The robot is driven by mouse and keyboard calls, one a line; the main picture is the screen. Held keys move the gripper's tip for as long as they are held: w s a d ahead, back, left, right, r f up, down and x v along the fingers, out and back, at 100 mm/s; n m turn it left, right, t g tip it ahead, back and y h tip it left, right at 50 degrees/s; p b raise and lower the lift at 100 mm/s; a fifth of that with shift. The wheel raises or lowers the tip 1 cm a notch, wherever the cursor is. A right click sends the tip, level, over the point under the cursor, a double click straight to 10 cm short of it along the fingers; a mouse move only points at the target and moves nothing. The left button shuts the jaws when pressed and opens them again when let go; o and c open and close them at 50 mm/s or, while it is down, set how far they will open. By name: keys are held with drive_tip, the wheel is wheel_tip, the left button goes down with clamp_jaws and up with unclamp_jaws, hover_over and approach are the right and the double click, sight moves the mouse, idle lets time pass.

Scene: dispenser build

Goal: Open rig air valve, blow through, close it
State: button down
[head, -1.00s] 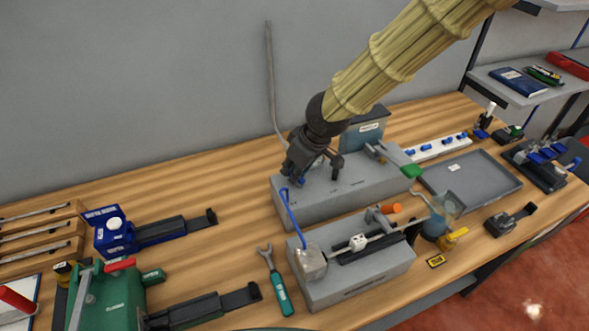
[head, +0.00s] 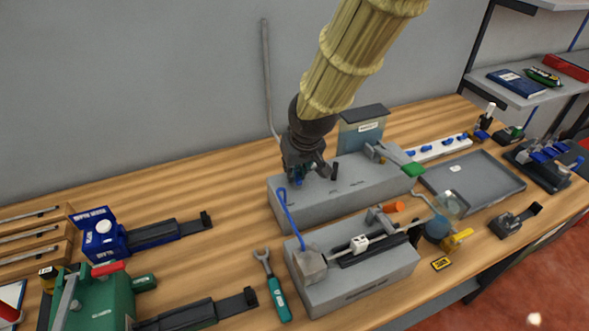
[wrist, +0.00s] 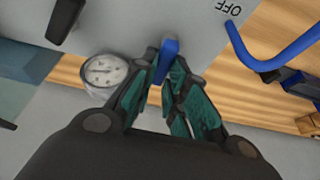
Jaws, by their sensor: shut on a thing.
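The rig is a grey box (head: 345,192) on the wooden bench. My gripper (head: 306,180) is at the left part of its top. In the wrist view my gripper (wrist: 170,82) has its green-padded fingers closed on the blue valve handle (wrist: 169,50). In the head view only a bit of blue shows at the fingertips, and the handle is mostly hidden. A round dial gauge (wrist: 103,70) sits beside the fingers. An OFF mark (wrist: 230,8) is printed on the rig top, away from the handle. The handle's exact turn is hard to judge.
A blue hose (head: 288,210) arches down to a second grey block (head: 355,275) in front. A black post (head: 334,170) stands right of my gripper. A wrench (head: 272,285), a blue fixture (head: 103,235) and a grey tray (head: 475,178) lie around. Bare bench lies left of the rig.

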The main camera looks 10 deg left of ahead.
drive_tip(key=shift+r, duration=0.1)
drive_tip(key=c, duration=1.4)
unclamp_jaws()
drive_tip(key=shift+c, duration=0.2)
drive_tip(key=v, duration=1.2)
drive_tip(key=shift+d, duration=0.1)
